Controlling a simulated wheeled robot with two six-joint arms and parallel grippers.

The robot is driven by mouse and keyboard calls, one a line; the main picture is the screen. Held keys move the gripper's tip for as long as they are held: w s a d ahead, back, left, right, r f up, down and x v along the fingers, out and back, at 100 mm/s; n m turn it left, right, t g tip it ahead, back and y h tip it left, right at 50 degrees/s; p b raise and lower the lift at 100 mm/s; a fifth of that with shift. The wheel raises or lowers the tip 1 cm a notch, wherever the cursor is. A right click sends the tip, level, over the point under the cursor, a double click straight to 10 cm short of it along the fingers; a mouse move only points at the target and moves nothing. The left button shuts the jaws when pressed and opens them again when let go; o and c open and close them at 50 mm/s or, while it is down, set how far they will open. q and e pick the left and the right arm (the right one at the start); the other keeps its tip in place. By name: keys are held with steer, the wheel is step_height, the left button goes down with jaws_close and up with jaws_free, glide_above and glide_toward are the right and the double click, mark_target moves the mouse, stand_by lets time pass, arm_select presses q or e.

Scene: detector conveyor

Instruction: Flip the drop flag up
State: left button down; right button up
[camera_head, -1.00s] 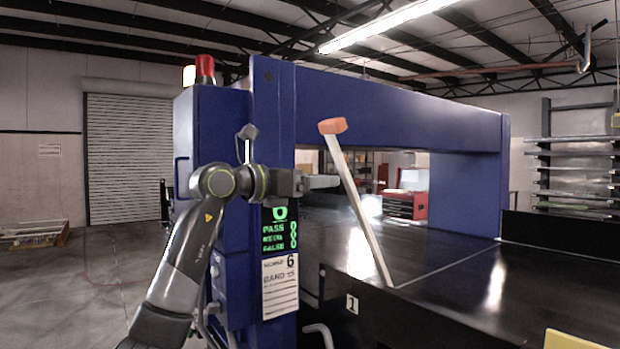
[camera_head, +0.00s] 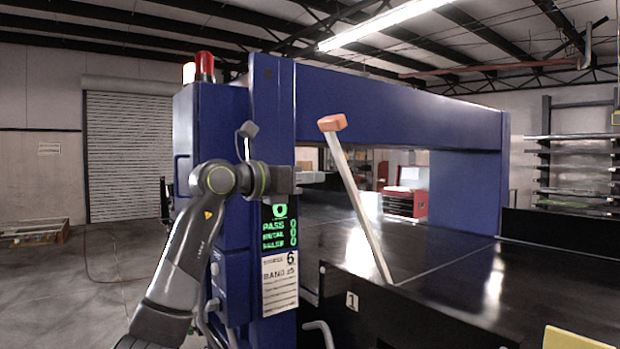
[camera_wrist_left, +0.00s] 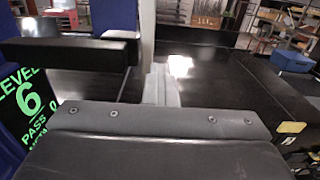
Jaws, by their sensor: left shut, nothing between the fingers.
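A pale, slender bar with an orange block on its top end (camera_head: 332,124) is the most flag-like thing in view. It rises from the near edge of the black conveyor (camera_head: 450,270) and leans to the left. I cannot be sure that it is the drop flag. My left gripper (camera_head: 310,177) is in front of the blue frame's near post, left of the bar and apart from it in the picture. Its fingers are shut and empty. They show in the left wrist view (camera_wrist_left: 160,85), pointing over the conveyor. My right gripper is not in view.
The blue detector frame (camera_head: 400,98) spans the conveyor. A green-lettered screen (camera_head: 279,226) and a paper label (camera_head: 280,284) are on its near post, below my gripper. In the left wrist view, a black bar (camera_wrist_left: 70,50) crosses the left side close by.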

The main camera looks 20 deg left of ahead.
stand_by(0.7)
arm_select(q)
steer(key=shift+c, duration=2.2)
jaws_free()
steer(key=b+v, duration=0.8)
steer(key=v, duration=0.9)
steer(key=shift+s, duration=0.2)
steer(key=shift+a, duration=0.1)
steer(key=shift+c, duration=0.4)
